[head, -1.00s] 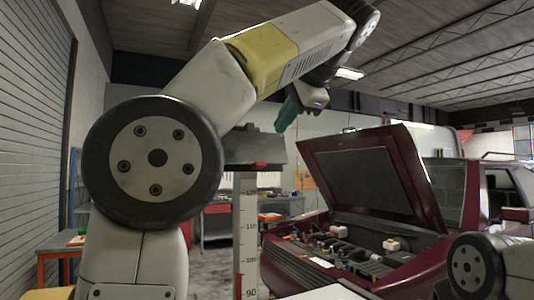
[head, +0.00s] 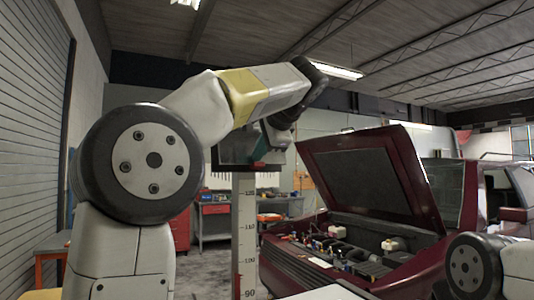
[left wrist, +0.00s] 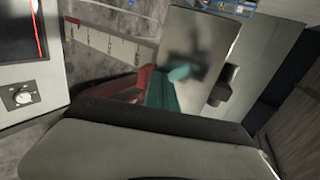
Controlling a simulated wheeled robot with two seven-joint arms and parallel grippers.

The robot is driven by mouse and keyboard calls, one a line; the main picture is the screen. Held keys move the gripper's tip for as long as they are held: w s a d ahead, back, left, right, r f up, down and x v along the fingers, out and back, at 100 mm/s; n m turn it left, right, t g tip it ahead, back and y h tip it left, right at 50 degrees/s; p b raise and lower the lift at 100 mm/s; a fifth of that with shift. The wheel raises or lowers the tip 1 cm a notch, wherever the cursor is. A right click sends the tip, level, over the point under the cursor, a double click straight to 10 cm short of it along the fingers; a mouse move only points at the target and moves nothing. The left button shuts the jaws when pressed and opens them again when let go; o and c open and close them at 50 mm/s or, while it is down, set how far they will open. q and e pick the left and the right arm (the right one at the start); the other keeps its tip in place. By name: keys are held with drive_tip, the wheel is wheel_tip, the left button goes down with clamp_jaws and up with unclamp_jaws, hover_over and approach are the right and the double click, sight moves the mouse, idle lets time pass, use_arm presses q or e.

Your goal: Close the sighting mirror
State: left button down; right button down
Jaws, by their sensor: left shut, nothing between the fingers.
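The sighting mirror appears to be the flat grey panel (left wrist: 205,35) in the left wrist view, standing tilted with a dark blurred patch on its face. My left gripper (left wrist: 168,86), with teal fingers, is shut and empty close in front of this panel; I cannot tell whether they touch. In the head view my left gripper (head: 264,141) is at the dark unit (head: 232,152) on top of the scaled post (head: 244,230). My arm and gripper hide much of that unit, so the mirror's angle is unclear there. My right gripper is out of view.
A box with a dark screen and a knob (left wrist: 22,96) is at the left of the wrist view. A dark red car (head: 345,270) with its hood (head: 370,175) raised stands right of the post. A workbench (head: 215,212) is behind.

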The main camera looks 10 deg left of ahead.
sight(255, 165)
use_arm(q)
drive_tip(key=shift+w+a+f+t+y, duration=0.35)
drive_tip(key=shift+f+t, duration=0.1)
drive_tip(key=shift+f, duration=0.15)
drive_tip(key=shift+w+a+f+t+y, duration=0.25)
drive_tip(key=shift+w+f+t, duration=0.15)
drive_tip(key=shift+f, duration=0.2)
drive_tip(key=shift+w+a+f, duration=0.2)
drive_tip(key=shift+w+f, duration=0.15)
drive_tip(key=shift+f, duration=0.1)
